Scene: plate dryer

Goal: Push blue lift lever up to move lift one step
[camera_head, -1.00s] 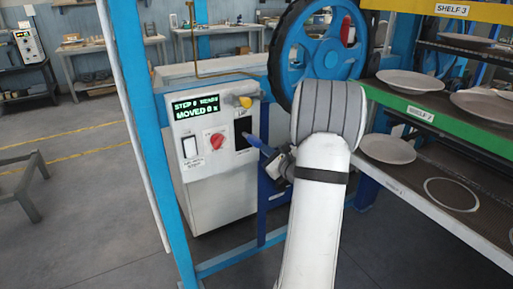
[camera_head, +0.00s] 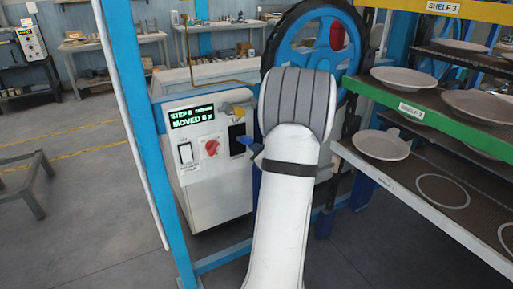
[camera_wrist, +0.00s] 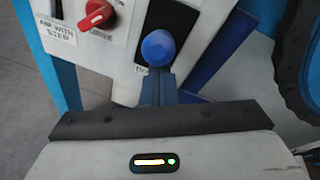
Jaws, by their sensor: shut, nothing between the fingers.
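The blue lift lever (camera_head: 246,139) sticks out of a dark slot on the white control box (camera_head: 215,192). In the wrist view its round blue knob (camera_wrist: 158,48) points toward the camera, in front of the slot. My gripper (camera_wrist: 158,82) is shut and empty, its fingertips just below the knob in that view; whether they touch it is hard to tell. In the head view my gripper (camera_head: 257,151) is a small dark shape close to the lever, partly hidden by my arm. The green display (camera_head: 191,116) reads "STEP 0" and "MOVED 0"; its last word is blurred.
A red knob (camera_head: 211,147) and a white switch (camera_head: 186,153) sit left of the lever. A large blue wheel (camera_head: 335,40) stands behind my arm. Shelves with plates (camera_head: 384,145) are at the right. A blue post (camera_head: 150,140) stands at the left.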

